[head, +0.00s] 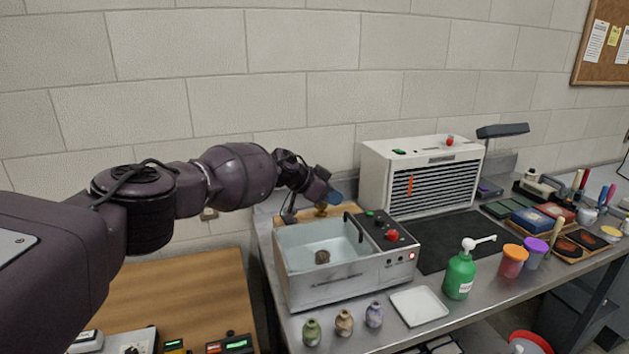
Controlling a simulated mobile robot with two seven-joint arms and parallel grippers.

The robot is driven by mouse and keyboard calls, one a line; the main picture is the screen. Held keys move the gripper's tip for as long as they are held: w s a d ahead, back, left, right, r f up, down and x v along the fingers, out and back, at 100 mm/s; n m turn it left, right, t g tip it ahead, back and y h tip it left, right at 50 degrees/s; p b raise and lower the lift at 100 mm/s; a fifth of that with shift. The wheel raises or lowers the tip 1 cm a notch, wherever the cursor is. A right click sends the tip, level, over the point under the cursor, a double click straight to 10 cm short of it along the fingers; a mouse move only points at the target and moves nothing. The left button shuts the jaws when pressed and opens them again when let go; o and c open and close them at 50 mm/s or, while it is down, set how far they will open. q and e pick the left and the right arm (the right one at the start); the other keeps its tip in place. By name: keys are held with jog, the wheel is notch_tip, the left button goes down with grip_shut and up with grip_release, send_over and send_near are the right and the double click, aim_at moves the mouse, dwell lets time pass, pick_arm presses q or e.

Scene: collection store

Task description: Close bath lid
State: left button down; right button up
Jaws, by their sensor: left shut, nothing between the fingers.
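The bath (345,280) is a steel box on the bench with its top open. Pale liquid and a small brown object (322,257) show inside. A black bar handle (354,228) stands at its right inner side, beside the control panel (390,233) with a red knob. I cannot clearly make out the lid panel itself. My left gripper (289,216) is shut and empty at the bath's back left edge, pointing down. I cannot tell whether it touches the bath. My right gripper is not in view.
A white vented unit (423,175) stands behind to the right. Several small jars (344,322), a white tray (419,306) and a green pump bottle (459,275) stand in front. A blue and brass item (334,198) is close behind my gripper. A dark mat (455,240) lies clear at right.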

pick_arm(q)
jog(key=shift+v, duration=3)
jog(key=s+d+r+m+t+h, duration=0.1)
jog(key=d+r+m+t+h, duration=0.2)
jog(key=d+r+m, duration=0.4)
jog(key=s+d+f+t+h, duration=0.3)
jog(key=s+d+f, duration=0.3)
jog(key=s, duration=0.4)
jog(key=s+a+f+n+t+y, duration=0.3)
jog(key=s+a+f+n+y, duration=0.4)
jog(key=a+f, duration=0.4)
jog(key=s+a+f+n+t+y, duration=0.3)
jog(key=s+a+f+n+y, duration=0.2)
jog(key=s+a+f+n, duration=0.6)
jog(key=s+a+f+g+y, duration=0.2)
jog(key=s+a+f, duration=0.4)
jog(key=s+f, duration=0.1)
jog(key=s+a+f+n+g+y, duration=0.1)
jog(key=s+a+f+g+y, duration=0.1)
jog(key=s+a+f, duration=0.5)
jog(key=s, duration=0.3)
jog(key=shift+s+g+b, duration=0.25)
jog(key=shift+g+b, duration=0.05)
